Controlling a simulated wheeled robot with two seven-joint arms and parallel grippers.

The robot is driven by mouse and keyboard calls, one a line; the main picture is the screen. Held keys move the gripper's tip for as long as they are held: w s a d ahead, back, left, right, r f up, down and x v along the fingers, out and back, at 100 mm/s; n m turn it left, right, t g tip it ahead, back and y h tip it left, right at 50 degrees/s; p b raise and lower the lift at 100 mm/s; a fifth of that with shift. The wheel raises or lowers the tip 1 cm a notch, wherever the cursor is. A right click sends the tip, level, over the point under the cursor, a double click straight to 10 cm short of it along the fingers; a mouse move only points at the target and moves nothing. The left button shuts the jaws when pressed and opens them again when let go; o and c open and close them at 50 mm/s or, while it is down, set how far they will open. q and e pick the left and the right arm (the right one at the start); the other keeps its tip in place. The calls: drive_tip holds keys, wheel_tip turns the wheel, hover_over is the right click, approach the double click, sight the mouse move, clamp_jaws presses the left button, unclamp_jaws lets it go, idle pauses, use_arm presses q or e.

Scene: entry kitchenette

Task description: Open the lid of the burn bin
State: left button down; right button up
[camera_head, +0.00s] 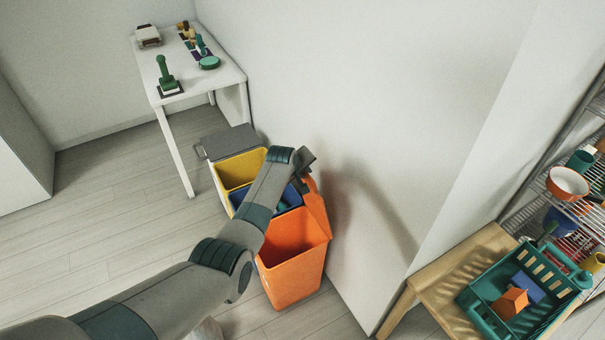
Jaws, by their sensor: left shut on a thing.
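An orange bin (292,278) stands on the floor against the wall, its inside visible from above. Its orange lid (316,208) is raised and stands up along the wall side of the opening. No label is readable, so I cannot tell from marks that this is the burn bin. My left arm reaches across from the lower left. My left gripper (304,158) is at the upper end of the raised lid, shut on it. The fingertips are small and partly hidden by my wrist. My right gripper is not in view.
A yellow bin (232,170) with a grey lid (229,141) and a blue bin (291,195) stand behind the orange one, partly covered by my arm. A white table (190,78) stands at back left. A wooden table (432,282) with a green crate (483,314) stands at right.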

use_arm(q)
drive_tip(key=c, duration=1.7)
unclamp_jaws()
drive_tip(key=shift+f, duration=0.1)
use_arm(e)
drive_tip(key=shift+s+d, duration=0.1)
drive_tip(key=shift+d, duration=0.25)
use_arm(q)
drive_tip(key=shift+s, duration=0.1)
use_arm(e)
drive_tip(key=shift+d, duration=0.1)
